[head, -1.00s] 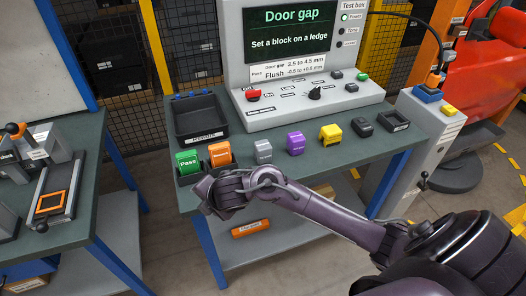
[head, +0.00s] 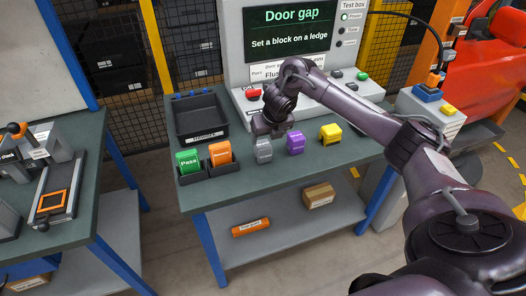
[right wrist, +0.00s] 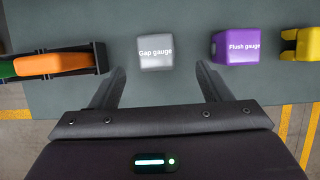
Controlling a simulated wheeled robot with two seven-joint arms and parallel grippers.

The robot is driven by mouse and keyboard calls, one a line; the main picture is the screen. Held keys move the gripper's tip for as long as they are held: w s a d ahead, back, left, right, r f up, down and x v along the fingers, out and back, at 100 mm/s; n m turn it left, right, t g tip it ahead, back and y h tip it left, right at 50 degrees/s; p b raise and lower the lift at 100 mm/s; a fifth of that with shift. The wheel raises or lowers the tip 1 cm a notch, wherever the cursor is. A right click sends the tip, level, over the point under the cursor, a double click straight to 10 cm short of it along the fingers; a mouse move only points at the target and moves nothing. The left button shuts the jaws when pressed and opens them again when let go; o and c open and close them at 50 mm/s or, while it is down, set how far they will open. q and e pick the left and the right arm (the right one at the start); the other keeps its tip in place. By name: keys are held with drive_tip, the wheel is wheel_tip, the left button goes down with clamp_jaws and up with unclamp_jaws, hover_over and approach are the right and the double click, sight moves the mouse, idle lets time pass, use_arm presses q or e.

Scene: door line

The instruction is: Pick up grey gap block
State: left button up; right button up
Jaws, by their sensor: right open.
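The grey gap block (head: 263,151) stands on the green-topped table, between the orange block and the purple block. In the right wrist view the grey block (right wrist: 156,53), labelled "Gap gauge", lies just beyond and between my fingertips, not touched by them. My right gripper (head: 266,128) is directly above and behind the grey block in the head view. In the right wrist view my right gripper (right wrist: 160,80) is open and empty, its two fingers pointing towards the block. My left gripper is not in view.
A purple block (head: 296,143) labelled "Flush gauge" and a yellow block (head: 330,134) stand to the right. Green (head: 188,161) and orange (head: 220,153) cards sit in a black holder at left. A black tray (head: 203,134) and the test box (head: 345,112) are behind.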

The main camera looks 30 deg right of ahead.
sight(263, 143)
drive_tip(key=x, duration=0.1)
drive_tip(key=p+x, duration=0.1)
drive_tip(key=x, duration=0.3)
drive_tip(key=shift+w+a+f, duration=0.1)
drive_tip(key=shift+w+a, duration=0.1)
drive_tip(key=shift+w, duration=0.15)
drive_tip(key=shift+c, duration=0.3)
drive_tip(key=c, duration=1.1)
